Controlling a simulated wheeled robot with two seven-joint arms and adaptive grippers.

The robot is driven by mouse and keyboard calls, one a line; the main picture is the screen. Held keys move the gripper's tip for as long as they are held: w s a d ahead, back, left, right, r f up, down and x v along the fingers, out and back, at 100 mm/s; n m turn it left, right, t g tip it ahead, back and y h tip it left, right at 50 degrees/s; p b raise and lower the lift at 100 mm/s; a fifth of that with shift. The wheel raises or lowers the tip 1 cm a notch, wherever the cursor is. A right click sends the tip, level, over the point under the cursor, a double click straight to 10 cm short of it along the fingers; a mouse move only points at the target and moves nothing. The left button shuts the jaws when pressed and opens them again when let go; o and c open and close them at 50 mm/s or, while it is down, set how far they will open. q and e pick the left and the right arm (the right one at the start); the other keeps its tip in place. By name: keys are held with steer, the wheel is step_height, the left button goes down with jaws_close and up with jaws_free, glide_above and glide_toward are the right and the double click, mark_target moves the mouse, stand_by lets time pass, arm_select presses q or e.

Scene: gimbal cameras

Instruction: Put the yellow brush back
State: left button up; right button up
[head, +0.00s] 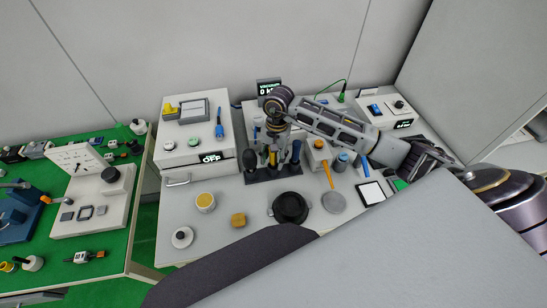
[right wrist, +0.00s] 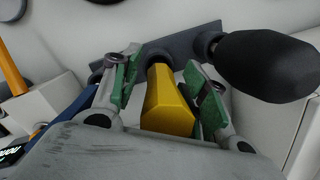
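The yellow brush (head: 273,157) stands upright in the dark tool rack (head: 290,174) in the head view, partly hidden under my right gripper (head: 273,140). In the right wrist view its yellow handle (right wrist: 168,105) lies between the two green-padded fingers of my right gripper (right wrist: 165,85). The fingers are spread on either side of the handle, with narrow gaps visible. The brush's lower end is hidden. The dark rack (right wrist: 185,42) shows behind the handle. My left gripper is not in view.
A black bulb-shaped tool (right wrist: 268,67) stands close beside the right finger. Blue-handled tools stand on the rack's other side.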

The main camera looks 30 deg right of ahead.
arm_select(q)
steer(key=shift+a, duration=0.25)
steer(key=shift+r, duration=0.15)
arm_select(e)
steer(key=shift+r, duration=0.15)
steer(key=shift+w+d+r, duration=0.1)
steer(key=shift+r, duration=0.6)
step_height(320, 180, up, 3)
steer(key=shift+w+d, duration=0.1)
steer(key=shift+d, duration=0.05)
steer(key=r, duration=0.2)
steer(key=r+b, duration=0.1)
steer(key=r, duration=0.2)
steer(key=shift+w+d+r, duration=0.2)
steer(key=shift+d+r, duration=0.1)
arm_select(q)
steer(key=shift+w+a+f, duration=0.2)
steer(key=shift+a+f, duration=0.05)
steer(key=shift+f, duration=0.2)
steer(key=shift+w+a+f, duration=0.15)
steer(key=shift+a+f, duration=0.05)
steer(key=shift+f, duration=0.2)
arm_select(e)
steer(key=shift+d+r, duration=0.1)
steer(key=shift+r, duration=0.85)
